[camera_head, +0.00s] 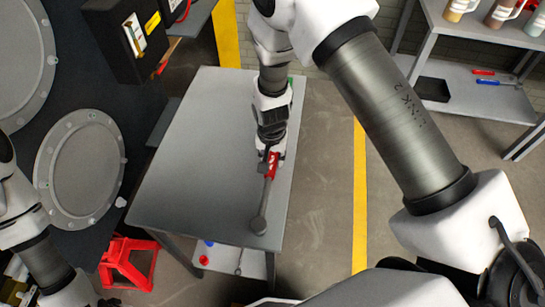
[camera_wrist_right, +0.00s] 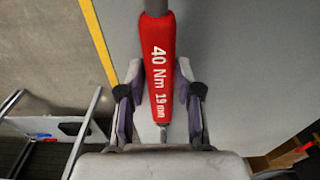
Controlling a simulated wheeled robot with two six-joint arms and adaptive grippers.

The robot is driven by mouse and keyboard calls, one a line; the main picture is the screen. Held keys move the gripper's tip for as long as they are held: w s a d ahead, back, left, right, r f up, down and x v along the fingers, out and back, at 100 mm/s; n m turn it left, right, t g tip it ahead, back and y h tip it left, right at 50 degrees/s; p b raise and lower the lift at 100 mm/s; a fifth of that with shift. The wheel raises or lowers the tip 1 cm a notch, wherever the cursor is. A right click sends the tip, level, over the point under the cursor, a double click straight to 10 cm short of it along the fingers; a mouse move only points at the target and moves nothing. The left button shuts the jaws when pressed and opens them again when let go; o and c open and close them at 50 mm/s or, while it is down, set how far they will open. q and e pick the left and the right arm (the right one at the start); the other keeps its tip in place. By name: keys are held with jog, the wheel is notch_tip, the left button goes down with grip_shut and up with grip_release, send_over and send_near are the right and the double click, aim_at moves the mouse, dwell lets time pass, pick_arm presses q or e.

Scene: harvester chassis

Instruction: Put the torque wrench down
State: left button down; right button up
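The torque wrench (camera_head: 265,197) has a red handle and a grey shaft with a round head towards the front edge of the grey table (camera_head: 190,150). My right gripper (camera_head: 270,153) points down at its handle, near the table's right edge. In the right wrist view, the red handle (camera_wrist_right: 159,60), marked "40 Nm 19 mm", lies between the fingers (camera_wrist_right: 160,85), whose tips appear to press on both sides. The wrench is at or just above the tabletop; I cannot tell whether it touches. My left arm shows at the left, but its gripper is out of view.
A lower shelf (camera_head: 225,259) holds small items. A red jack stand (camera_head: 129,262) stands on the floor at the left, below the dark chassis with round covers (camera_head: 80,168). A shelf unit (camera_head: 480,95) with bottles and tools stands at the upper right.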

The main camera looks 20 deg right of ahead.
jog(key=shift+o, duration=0.8)
jog(key=shift+s+a+r, duration=0.1)
jog(key=shift+s+r, duration=0.05)
jog(key=shift+r, duration=0.2)
notch_tip(320, 180, up, 12)
jog(key=b, duration=0.1)
jog(key=shift+s+a+f, duration=0.2)
jog(key=shift+s, duration=0.1)
